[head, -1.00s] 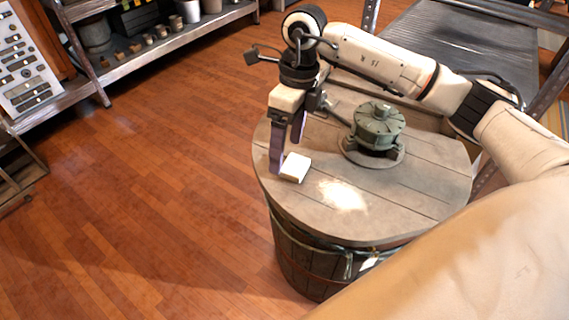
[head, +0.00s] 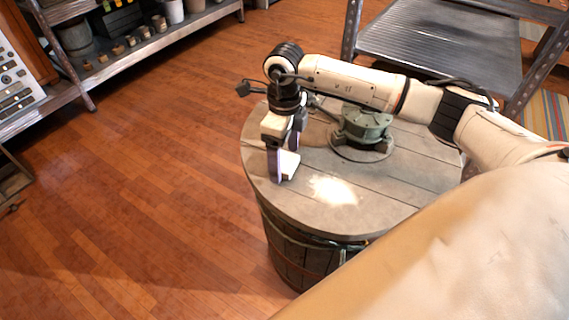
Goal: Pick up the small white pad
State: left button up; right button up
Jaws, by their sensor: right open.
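The small white pad (head: 291,164) lies on the round wooden barrel top (head: 405,190), near its left edge. My right gripper (head: 285,166) points down over the pad with its jaws open. Its near finger covers the pad's left part, and its far finger is behind the pad in the picture. I cannot tell whether either finger touches the pad. My left gripper is out of the picture.
A green round metal device (head: 362,126) stands on the barrel top behind the pad, close to my right forearm. A metal shelf (head: 440,45) stands behind the barrel. Shelves with pots (head: 172,10) are at the upper left. Wooden floor is clear at left.

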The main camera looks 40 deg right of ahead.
aim_at(284, 162)
jog(key=shift+f, duration=0.15)
jog(key=c, duration=1.1)
jog(key=shift+c, duration=0.2)
notch_tip(284, 162, up, 10)
jog(key=shift+p, duration=0.3)
jog(key=o, duration=0.5)
jog(key=c, duration=0.4)
jog(key=shift+a, duration=0.1)
